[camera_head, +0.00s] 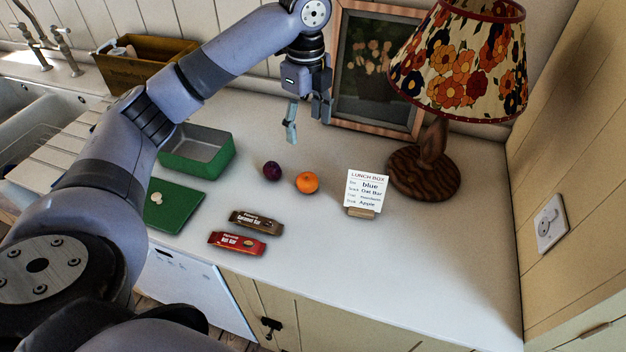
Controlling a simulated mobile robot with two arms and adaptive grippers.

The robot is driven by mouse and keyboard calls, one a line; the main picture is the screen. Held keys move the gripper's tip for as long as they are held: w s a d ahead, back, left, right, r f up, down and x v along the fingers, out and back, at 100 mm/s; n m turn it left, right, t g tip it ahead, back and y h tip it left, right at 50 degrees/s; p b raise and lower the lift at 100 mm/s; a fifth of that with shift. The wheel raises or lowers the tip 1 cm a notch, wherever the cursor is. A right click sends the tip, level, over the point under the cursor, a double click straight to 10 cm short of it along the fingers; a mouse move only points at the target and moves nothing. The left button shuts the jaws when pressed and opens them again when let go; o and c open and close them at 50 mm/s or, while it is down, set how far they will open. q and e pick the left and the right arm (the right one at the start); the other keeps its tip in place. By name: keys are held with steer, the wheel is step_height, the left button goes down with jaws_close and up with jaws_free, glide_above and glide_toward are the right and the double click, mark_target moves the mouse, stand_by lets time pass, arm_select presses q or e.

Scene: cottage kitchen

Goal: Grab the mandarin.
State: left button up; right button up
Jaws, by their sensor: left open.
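The mandarin (307,182) is a small orange fruit with a dark spot on top. It lies on the white counter, just right of a dark purple fruit (272,171). My left gripper (308,128) hangs above the counter, behind and above the mandarin, in front of the framed picture. Its fingers point down, are apart and hold nothing. The mandarin is fully visible and the gripper does not touch it. My right gripper does not show.
A green lunch box (198,158) and its green lid (172,205) lie left. Two wrapped bars, brown (256,222) and red (237,243), lie in front. A lunch card (366,190), lamp (425,172) and picture frame (375,127) stand right and behind. The front right counter is clear.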

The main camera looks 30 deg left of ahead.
arm_select(q)
steer(key=p, duration=0.2)
glide_above(307, 177)
step_height(307, 177, down, 11)
steer(key=shift+s+f, duration=0.1)
steer(key=shift+f, duration=0.45)
step_height(307, 177, down, 4)
steer(key=shift+f+p, duration=0.15)
steer(key=shift+p, duration=0.8)
steer(key=shift+f, duration=0.25)
steer(key=shift+c, duration=0.3)
steer(key=c, duration=1.2)
